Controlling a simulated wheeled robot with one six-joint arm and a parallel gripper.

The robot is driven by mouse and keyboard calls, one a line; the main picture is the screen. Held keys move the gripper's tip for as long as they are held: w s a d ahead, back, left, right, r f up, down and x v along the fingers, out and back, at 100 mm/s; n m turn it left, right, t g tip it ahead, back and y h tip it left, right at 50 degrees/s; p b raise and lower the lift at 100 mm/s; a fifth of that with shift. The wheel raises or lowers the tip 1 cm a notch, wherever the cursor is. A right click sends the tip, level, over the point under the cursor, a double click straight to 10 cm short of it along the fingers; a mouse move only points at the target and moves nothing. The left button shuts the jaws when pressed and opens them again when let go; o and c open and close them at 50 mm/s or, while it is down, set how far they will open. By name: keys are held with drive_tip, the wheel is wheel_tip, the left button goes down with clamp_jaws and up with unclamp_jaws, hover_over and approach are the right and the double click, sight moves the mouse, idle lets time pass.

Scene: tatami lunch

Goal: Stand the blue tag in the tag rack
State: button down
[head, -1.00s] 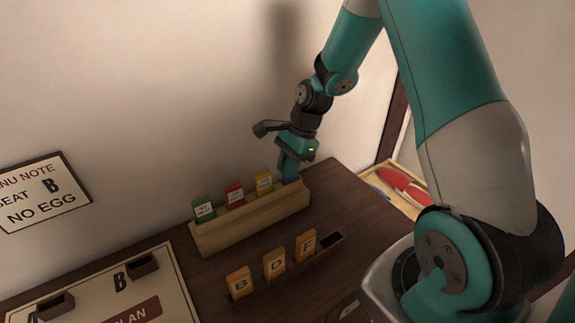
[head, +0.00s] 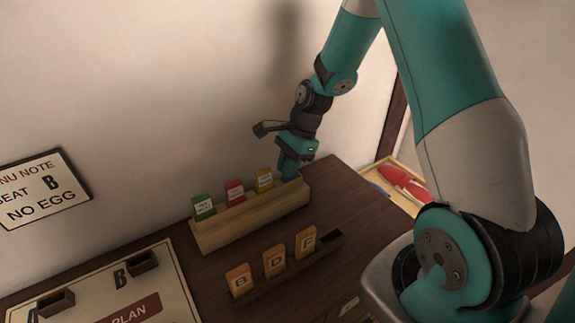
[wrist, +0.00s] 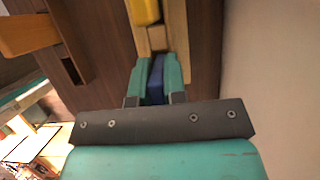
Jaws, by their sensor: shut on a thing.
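The tag rack (head: 250,221) is a long pale wooden block on the dark cabinet top, against the wall. A green tag (head: 203,206), a red tag (head: 235,192) and a yellow tag (head: 264,179) stand in it from left to right. My gripper (head: 289,174) is at the rack's right end, beyond the yellow tag, pointing down. In the wrist view its teal fingers are shut on the blue tag (wrist: 156,80), in line with the rack. The fingers hide most of the tag, and I cannot tell whether its foot is fully seated in the slot.
A darker holder (head: 332,240) with orange letter tags B, D and F (head: 274,262) stands in front of the rack. A seat plan board (head: 180,290) lies at left. A tray with red things (head: 405,185) is at right. A menu note (head: 45,188) hangs on the wall.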

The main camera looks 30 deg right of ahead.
drive_tip(key=shift+f, duration=0.1)
drive_tip(key=shift+c, duration=2.3)
unclamp_jaws()
drive_tip(key=shift+r+p, duration=3.4)
drive_tip(key=shift+r, duration=0.15)
drive_tip(key=shift+a, duration=0.1)
